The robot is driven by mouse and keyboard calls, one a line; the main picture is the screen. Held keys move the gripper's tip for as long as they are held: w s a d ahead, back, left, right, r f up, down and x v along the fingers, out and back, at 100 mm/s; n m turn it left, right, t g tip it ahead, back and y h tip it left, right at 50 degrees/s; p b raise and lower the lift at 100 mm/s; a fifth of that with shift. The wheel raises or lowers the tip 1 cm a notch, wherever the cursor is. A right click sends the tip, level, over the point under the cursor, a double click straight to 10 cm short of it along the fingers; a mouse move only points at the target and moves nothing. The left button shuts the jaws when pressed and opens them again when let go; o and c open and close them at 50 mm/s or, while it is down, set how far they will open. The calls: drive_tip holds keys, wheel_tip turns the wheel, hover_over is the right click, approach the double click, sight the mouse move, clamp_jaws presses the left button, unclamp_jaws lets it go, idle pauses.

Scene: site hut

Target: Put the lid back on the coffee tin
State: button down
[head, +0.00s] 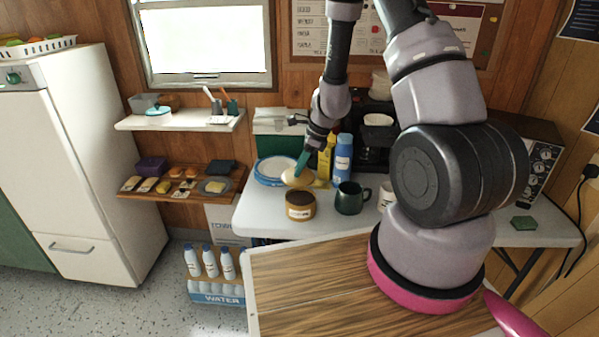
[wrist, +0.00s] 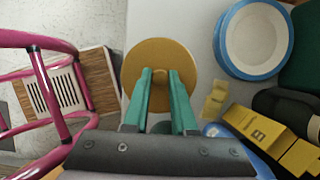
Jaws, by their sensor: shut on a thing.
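The coffee tin (head: 300,207) is a squat tan tin with a pale label, standing upright on the white table with its dark open top showing in the head view. My gripper (head: 301,164) is shut on the knob of the round golden lid (head: 297,178), holding it tilted just above the tin, apart from it as far as I can tell. In the wrist view the lid (wrist: 160,58) is seen from above, with the green fingers of my gripper (wrist: 160,80) closing on its central knob. The tin is hidden in the wrist view, probably beneath the lid.
Blue-rimmed plates (head: 268,181) lie left of the lid. A dark green mug (head: 350,199) stands close right of the tin. A yellow carton (head: 325,160) and a blue bottle (head: 343,155) stand behind. The white table (head: 262,222) is bare at front left.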

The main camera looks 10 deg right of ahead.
drive_tip(key=shift+s+d+f, duration=0.1)
drive_tip(key=shift+s+d, duration=0.05)
drive_tip(key=shift+d, duration=0.25)
wheel_tip(320, 180, down, 2)
drive_tip(key=shift+d+f, duration=0.1)
drive_tip(key=shift+f, duration=1.9)
drive_tip(key=shift+f, duration=0.15)
idle(0.4)
drive_tip(key=shift+c, duration=0.8)
unclamp_jaws()
drive_tip(key=shift+r, duration=3.5)
